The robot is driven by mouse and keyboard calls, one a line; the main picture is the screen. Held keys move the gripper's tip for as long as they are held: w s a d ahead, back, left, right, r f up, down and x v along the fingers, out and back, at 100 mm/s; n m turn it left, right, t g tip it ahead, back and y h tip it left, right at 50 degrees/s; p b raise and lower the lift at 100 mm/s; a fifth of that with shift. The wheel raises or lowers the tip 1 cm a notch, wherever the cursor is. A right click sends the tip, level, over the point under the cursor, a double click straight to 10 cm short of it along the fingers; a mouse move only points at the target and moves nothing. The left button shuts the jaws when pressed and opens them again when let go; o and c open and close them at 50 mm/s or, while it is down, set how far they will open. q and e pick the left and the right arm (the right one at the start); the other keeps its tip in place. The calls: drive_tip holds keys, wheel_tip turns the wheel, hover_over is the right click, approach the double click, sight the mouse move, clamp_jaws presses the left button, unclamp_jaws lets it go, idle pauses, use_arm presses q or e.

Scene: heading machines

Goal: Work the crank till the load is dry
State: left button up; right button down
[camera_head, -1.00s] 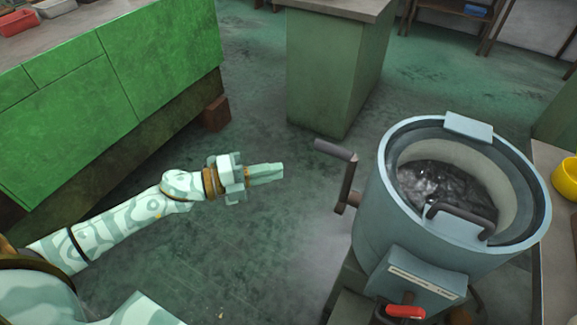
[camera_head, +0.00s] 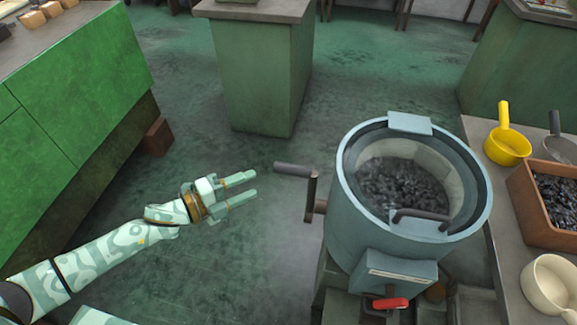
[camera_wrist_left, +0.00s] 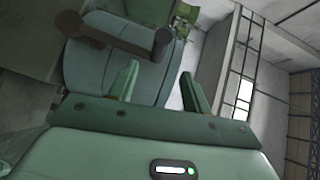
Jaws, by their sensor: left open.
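A grey-blue drum machine (camera_head: 345,225) stands at the right in the head view, its open top showing a load of dark, shiny chips (camera_head: 400,187). Its crank (camera_head: 312,195) is on the left side, with a dark handle (camera_head: 293,169) pointing left toward my gripper. My left gripper (camera_head: 254,185) is open and empty, a short way left of the handle and not touching it. In the left wrist view, the crank (camera_wrist_left: 118,33) shows beyond the open fingers (camera_wrist_left: 158,76), with the drum (camera_wrist_left: 105,72) behind it. My right gripper is not in view.
A counter at the right holds a yellow scoop (camera_head: 508,148), a brown bin of dark chips (camera_head: 535,215) and a cream pot (camera_head: 550,288). A red-handled valve (camera_head: 390,303) is low on the drum's front. Green cabinets (camera_head: 75,100) stand left; open floor lies between.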

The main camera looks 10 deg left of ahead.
sight(289, 170)
use_arm(q)
drive_tip(key=b+x, duration=0.2)
drive_tip(key=x, duration=1)
drive_tip(key=shift+w+d, duration=0.15)
drive_tip(key=shift+d, duration=0.05)
clamp_jaws()
drive_tip(key=shift+f, duration=0.1)
